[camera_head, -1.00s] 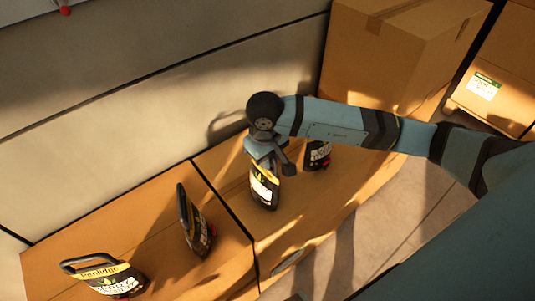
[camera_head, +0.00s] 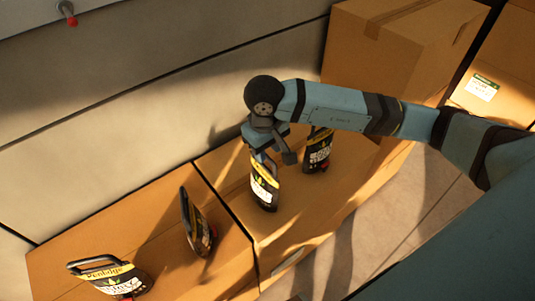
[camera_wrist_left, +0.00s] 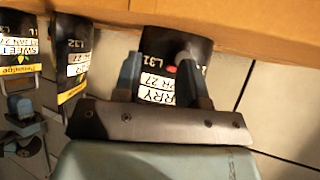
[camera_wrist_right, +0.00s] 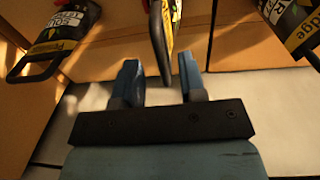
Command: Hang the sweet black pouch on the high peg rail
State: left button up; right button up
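Several black pouches with yellow bands and loop handles stand on cardboard boxes. In the left wrist view, the leftmost pouch (camera_wrist_left: 18,50) reads SWEET, and my right gripper is beside it. In the head view, my right gripper (camera_head: 274,152) is over the top of a pouch (camera_head: 264,188). In the right wrist view, its fingers (camera_wrist_right: 160,85) are apart, with a pouch handle (camera_wrist_right: 159,50) between them. My left gripper (camera_wrist_left: 163,80) is open in front of another pouch (camera_wrist_left: 170,48) and is outside the head view. A grey rail (camera_head: 25,12) with a red-tipped peg (camera_head: 68,12) shows at top left.
Other pouches stand at front left (camera_head: 108,280), left of centre (camera_head: 198,222) and behind my right gripper (camera_head: 318,150). A tall cardboard box (camera_head: 385,55) stands at the back right. The panelled wall (camera_head: 150,75) behind the boxes is bare below the rail.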

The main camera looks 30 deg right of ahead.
notch_tip(320, 180, up, 6)
jog(key=shift+s+a+f+p, duration=0.1)
jog(key=shift+a+p, duration=0.05)
jog(key=shift+p, duration=0.55)
jog(key=shift+r, duration=0.3)
